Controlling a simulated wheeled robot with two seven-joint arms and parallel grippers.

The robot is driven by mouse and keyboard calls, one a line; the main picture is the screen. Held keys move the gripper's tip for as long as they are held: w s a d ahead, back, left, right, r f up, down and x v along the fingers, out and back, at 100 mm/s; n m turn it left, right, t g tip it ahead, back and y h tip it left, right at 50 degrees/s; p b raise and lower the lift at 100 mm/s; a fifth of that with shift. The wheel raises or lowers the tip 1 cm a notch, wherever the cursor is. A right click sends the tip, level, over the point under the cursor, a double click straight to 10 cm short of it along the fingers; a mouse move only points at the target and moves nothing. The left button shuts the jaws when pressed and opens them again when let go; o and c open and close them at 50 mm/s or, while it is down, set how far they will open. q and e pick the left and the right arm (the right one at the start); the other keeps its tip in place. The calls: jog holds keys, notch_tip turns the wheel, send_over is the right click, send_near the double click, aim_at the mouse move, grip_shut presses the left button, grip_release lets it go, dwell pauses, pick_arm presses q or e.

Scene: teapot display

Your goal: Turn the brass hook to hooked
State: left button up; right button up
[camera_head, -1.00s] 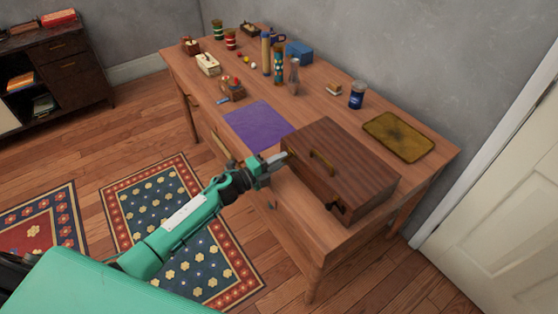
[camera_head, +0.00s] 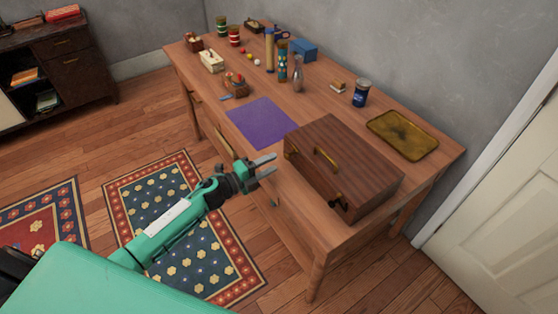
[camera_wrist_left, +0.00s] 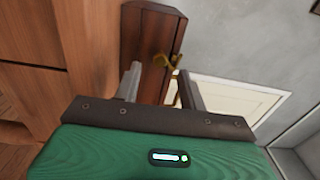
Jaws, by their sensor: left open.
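A dark brown wooden case (camera_head: 355,165) lies on the wooden table. A brass handle (camera_head: 326,158) and two small brass fittings are on it, one at the left end (camera_head: 291,152) and one at the near right corner (camera_head: 338,202). A brass hook (camera_wrist_left: 168,60) shows on the case in the left wrist view, between the fingertips in the picture; I cannot tell how far it is turned. My left gripper (camera_head: 270,166) is open and empty, left of the case and apart from it. My right gripper is not in view.
A purple mat (camera_head: 262,122) lies left of the case, and a yellowish tray (camera_head: 402,135) lies behind it. A blue jar (camera_head: 361,93), a vase and several small items stand farther back.

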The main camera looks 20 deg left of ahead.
pick_arm(q)
jog(key=b+v, duration=0.1)
jog(key=v, duration=0.8)
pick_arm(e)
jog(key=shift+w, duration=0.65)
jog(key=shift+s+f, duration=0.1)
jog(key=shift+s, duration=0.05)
pick_arm(q)
jog(key=shift+w, duration=0.1)
